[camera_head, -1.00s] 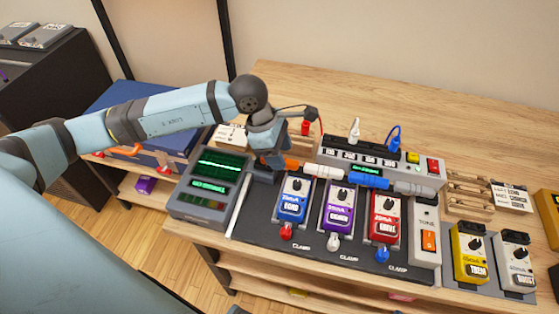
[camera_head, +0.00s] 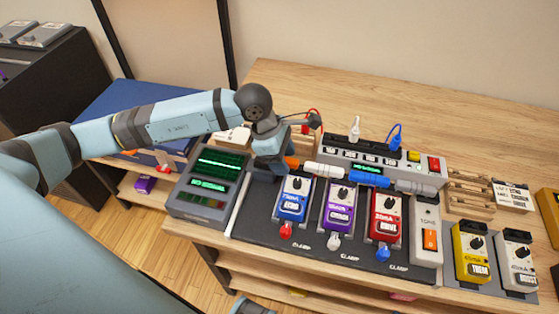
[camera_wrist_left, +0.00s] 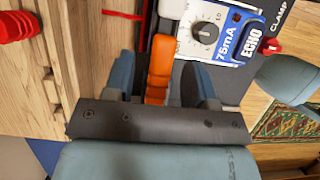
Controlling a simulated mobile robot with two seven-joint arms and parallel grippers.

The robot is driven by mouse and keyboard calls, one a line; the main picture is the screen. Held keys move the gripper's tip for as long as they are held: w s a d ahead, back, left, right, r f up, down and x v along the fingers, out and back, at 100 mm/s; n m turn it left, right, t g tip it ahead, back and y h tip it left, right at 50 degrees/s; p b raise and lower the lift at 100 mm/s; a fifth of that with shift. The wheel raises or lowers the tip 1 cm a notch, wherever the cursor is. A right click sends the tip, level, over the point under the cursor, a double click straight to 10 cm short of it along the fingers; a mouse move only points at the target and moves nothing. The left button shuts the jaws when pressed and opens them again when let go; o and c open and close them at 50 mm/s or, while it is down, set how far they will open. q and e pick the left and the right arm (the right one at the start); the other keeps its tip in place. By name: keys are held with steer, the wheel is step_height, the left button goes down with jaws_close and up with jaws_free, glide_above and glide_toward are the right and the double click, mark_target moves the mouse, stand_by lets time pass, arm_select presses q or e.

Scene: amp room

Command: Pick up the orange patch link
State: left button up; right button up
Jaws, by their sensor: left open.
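The orange patch link (camera_wrist_left: 159,65) lies between the two spread fingers of my left gripper (camera_wrist_left: 163,75) in the left wrist view, with a gap on both sides. A white piece (camera_wrist_left: 172,8) continues from its far end. In the head view, the orange link (camera_head: 291,162) shows only as a short stub beside my left gripper (camera_head: 273,167), left of the white link (camera_head: 325,170) and behind the blue ECHO pedal (camera_head: 293,197). The gripper points down and is open; it hides the rest of the link. My right gripper cannot be made out.
Purple (camera_head: 339,205) and red (camera_head: 385,217) pedals stand right of ECHO on the dark board. A grey meter box (camera_head: 208,183) stands close left of the gripper. A power strip (camera_head: 390,160) with plugs stands behind. The table's back is clear.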

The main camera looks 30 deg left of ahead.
stand_by(0.3)
arm_select(q)
jaws_close()
